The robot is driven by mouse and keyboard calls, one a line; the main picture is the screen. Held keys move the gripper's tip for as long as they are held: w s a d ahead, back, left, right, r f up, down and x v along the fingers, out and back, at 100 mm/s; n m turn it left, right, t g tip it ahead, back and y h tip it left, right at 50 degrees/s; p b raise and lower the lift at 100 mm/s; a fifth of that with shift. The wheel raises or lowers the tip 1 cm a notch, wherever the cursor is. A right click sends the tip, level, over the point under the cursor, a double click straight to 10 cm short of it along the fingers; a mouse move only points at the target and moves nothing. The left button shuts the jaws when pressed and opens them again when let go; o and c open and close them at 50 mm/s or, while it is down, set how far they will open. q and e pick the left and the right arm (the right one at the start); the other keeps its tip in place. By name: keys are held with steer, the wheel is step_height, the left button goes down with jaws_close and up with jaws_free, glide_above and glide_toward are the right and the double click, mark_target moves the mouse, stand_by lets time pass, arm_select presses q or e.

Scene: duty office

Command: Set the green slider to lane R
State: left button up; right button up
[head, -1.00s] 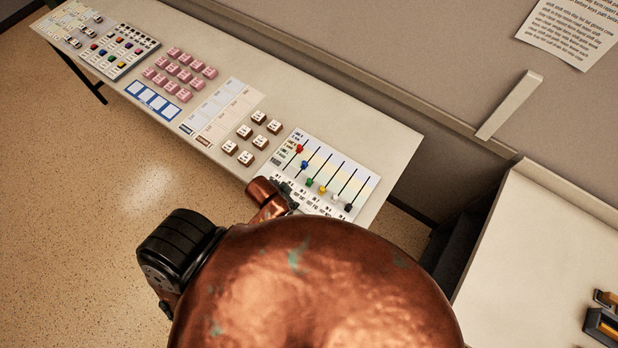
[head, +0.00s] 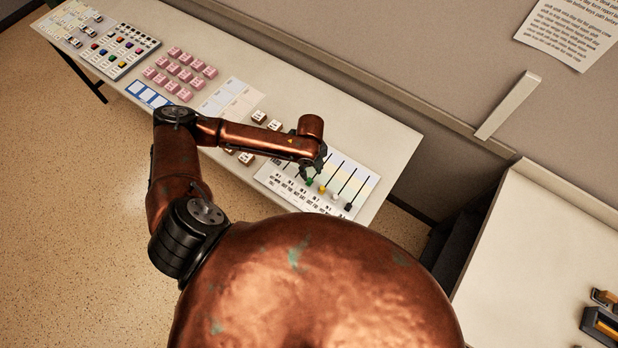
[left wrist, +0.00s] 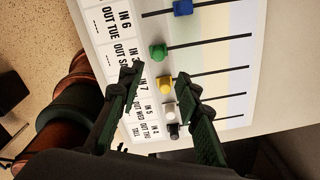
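The slider board (head: 364,180) lies at the right end of the long desk, with black slots and a coloured knob on each. The green slider (head: 310,182) sits near the label end of its slot, just below my left gripper (head: 316,168). In the left wrist view the green slider (left wrist: 158,52) shows just beyond the fingertips of my left gripper (left wrist: 155,79), which are apart with nothing held. The yellow slider (left wrist: 166,85) appears between the fingers. Labels such as "IN 6" and "IN 7" show; no lane R mark is readable. My right gripper is not in view.
The blue slider (left wrist: 182,8), white slider (left wrist: 169,110) and black slider (left wrist: 174,130) are close by. The red slider is hidden behind my arm in the head view. Lettered blocks (head: 258,117) and pink blocks (head: 187,57) stand further left on the desk.

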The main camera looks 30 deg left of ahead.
mark_target(309, 179)
arm_select(q)
steer(key=shift+a, duration=0.45)
steer(key=shift+a+f, duration=0.1)
steer(key=shift+f, duration=0.25)
step_height(309, 179, down, 7)
steer(key=shift+r, duration=0.1)
jaws_close()
